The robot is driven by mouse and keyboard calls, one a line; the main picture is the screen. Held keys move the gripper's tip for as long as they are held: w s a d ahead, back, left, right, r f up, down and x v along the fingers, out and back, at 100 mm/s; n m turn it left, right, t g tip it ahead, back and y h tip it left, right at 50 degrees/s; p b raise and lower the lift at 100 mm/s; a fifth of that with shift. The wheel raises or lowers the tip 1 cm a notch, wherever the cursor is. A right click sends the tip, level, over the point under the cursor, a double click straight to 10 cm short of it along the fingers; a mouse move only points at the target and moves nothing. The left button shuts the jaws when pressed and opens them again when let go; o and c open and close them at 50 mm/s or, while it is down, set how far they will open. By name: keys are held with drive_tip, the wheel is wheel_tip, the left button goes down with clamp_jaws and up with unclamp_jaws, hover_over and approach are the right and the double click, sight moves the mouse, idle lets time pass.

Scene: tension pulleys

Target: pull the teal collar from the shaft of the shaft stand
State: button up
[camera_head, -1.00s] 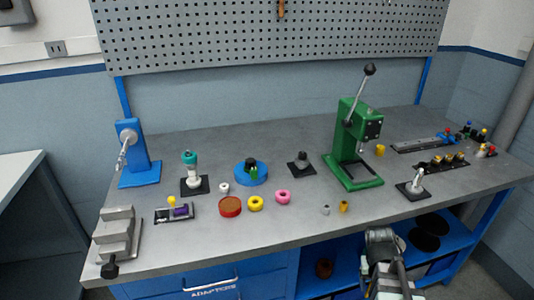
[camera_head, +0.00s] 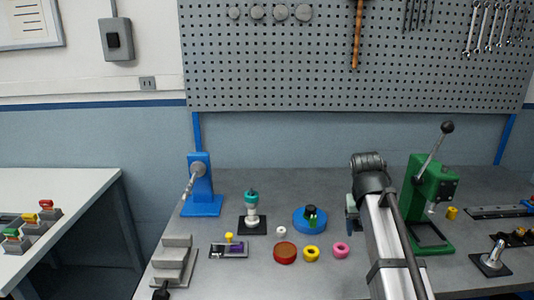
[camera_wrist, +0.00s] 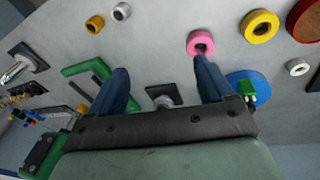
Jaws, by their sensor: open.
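The teal collar (camera_head: 251,196) sits at the top of the shaft on the shaft stand (camera_head: 253,224), which has a white body on a black square base at the left of the bench in the head view. My gripper (camera_wrist: 165,80) is open and empty in the wrist view, its two blue fingers spread over the bench. In the head view my arm reaches over the bench right of the blue round holder, well to the right of the stand; the fingertips are hard to make out there. The stand and collar do not show in the wrist view.
A blue round holder (camera_head: 310,219) stands between the stand and my arm. Pink (camera_head: 341,250), yellow (camera_head: 312,254) and white (camera_head: 281,232) rings and a red disc (camera_head: 285,253) lie in front. A blue upright fixture (camera_head: 202,187) is left of the stand; a green press (camera_head: 432,205) is right.

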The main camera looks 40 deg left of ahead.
drive_tip(key=s+a+r+n+g, duration=0.1)
drive_tip(key=a+r, duration=0.3)
drive_tip(key=a, duration=0.7)
drive_tip(key=s+a+r+n, duration=0.15)
drive_tip(key=a+r, duration=0.25)
drive_tip(key=a, duration=0.6)
wheel_tip(320, 180, up, 5)
drive_tip(key=n+g, duration=0.1)
drive_tip(key=n, duration=0.2)
hover_over(251, 190)
drive_tip(key=shift+m+y, duration=0.25)
drive_tip(key=shift+y, duration=0.15)
drive_tip(key=f, duration=1.2)
drive_tip(key=shift+w+a+f, duration=0.25)
drive_tip(key=shift+a+f, duration=0.05)
drive_tip(key=shift+f, duration=0.05)
drive_tip(key=c, duration=1.1)
drive_tip(key=shift+r, duration=1.9)
drive_tip(key=shift+r, duration=1.1)
